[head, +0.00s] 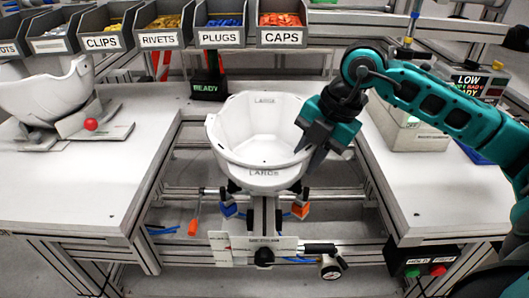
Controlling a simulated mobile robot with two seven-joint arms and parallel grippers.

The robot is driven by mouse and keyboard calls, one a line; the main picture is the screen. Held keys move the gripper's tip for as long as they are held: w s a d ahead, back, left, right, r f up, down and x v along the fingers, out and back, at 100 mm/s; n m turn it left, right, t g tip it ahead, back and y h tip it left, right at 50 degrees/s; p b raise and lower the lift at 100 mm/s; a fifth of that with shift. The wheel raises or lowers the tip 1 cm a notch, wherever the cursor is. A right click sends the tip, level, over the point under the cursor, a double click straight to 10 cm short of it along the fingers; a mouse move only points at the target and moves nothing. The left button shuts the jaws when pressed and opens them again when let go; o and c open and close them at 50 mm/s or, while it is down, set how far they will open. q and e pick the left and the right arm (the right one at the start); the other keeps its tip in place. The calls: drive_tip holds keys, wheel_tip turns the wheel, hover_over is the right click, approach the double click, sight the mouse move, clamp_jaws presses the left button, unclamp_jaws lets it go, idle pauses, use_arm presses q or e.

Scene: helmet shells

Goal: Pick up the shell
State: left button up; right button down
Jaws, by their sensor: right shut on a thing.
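A white helmet shell (262,152), marked LARGE, sits open side up at the middle of the view, in the gap between the two table tops. It is above a fixture (265,212) with blue and orange pads. My right gripper (309,150), on its teal arm from the right, is at the shell's right rim and shut on it. The fingertips are partly hard to make out against the rim. Whether the shell touches the fixture below cannot be told. Another white shell (45,93) stands on a stand at the left. My left gripper is not in view.
Labelled bins of clips (105,38), rivets, plugs and caps line the back. A dark READY sign (208,88) stands behind the shell. Boxes (410,125) and a LOW display stand at the right. A panel with green and red buttons (424,270) is front right. Both table tops have bare room.

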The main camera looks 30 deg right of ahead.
drive_tip(key=shift+r, duration=0.25)
